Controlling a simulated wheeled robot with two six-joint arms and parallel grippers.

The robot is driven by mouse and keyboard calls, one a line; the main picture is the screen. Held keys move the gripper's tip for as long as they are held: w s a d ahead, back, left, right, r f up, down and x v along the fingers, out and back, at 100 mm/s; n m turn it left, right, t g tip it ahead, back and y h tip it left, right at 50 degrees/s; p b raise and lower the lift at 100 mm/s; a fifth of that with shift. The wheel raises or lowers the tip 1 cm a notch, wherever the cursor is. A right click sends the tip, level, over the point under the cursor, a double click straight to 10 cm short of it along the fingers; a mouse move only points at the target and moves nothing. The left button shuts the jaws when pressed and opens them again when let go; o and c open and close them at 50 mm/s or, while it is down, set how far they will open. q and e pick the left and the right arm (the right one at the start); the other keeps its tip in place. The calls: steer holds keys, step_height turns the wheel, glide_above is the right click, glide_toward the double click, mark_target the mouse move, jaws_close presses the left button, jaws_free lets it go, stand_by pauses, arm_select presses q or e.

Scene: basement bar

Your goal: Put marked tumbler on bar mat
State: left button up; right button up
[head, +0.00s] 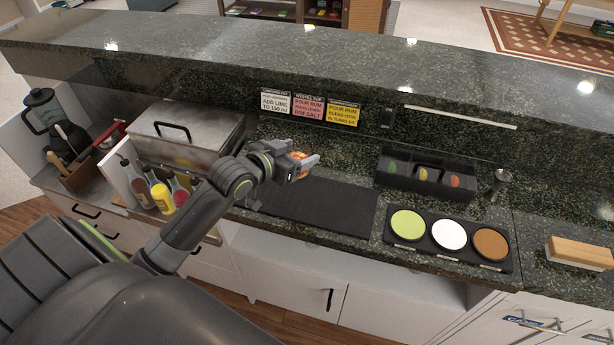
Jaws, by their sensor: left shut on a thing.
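The black bar mat (335,208) lies flat on the dark granite counter in the middle of the view. My left gripper (304,162) is near the back left part of the mat in the picture. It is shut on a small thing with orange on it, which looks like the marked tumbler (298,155). The fingers and wrist hide most of the tumbler, so its full shape and mark cannot be read. I cannot tell whether its base touches anything. My right gripper is out of view.
Right of the mat stand a black garnish caddy (428,176) and a three-dish rimming tray (447,237). A metal jigger (497,184) and a wooden brush (579,254) are farther right. Left are a steel bin (187,130) and several bottles (160,195). Three recipe cards (309,108) back the counter.

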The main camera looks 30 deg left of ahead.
arm_select(q)
steer(key=shift+w+a+r, duration=0.2)
steer(key=shift+w, duration=0.15)
step_height(320, 180, down, 6)
steer(key=shift+s+r, duration=0.1)
steer(key=shift+r, duration=0.05)
step_height(320, 180, down, 4)
steer(key=shift+r, duration=0.1)
steer(key=o, duration=1.2)
steer(key=shift+f, duration=0.2)
